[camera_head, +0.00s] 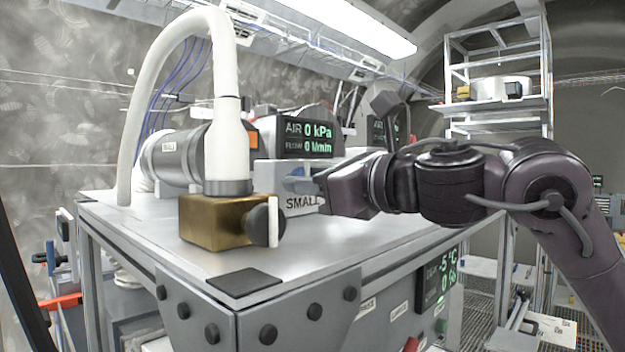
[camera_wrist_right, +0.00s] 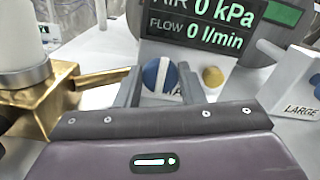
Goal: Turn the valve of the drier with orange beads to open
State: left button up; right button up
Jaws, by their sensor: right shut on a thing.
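My right gripper (camera_head: 308,184) reaches in from the right to a grey block marked SMALL (camera_head: 302,203) on the bench. In the right wrist view its two fingers (camera_wrist_right: 160,84) stand on either side of a round blue valve knob (camera_wrist_right: 150,74) with a white stripe, and are shut on it. The stripe looks nearly upright. The knob partly hides the SMALL lettering and is mostly covered by the gripper in the head view. My left gripper is not in view.
A brass block (camera_head: 215,222) with a dark knob and a white hose (camera_head: 230,130) stands left of the gripper. Displays behind read AIR 0 kPa (camera_head: 308,132). A block marked LARGE (camera_wrist_right: 295,95) is at right in the wrist view. The bench's front right top is clear.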

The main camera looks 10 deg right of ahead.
jog(key=o, duration=1)
jog(key=shift+s+d+f+b, duration=0.1)
jog(key=shift+s+d+b, duration=0.2)
jog(key=shift+b, duration=0.1)
jog(key=b+v, duration=0.3)
jog(key=v, duration=0.3)
jog(key=shift+s+d, duration=0.1)
jog(key=shift+s, duration=0.1)
jog(key=shift+s+d, duration=0.15)
jog(key=shift+s, duration=0.1)
jog(key=shift+w, duration=0.1)
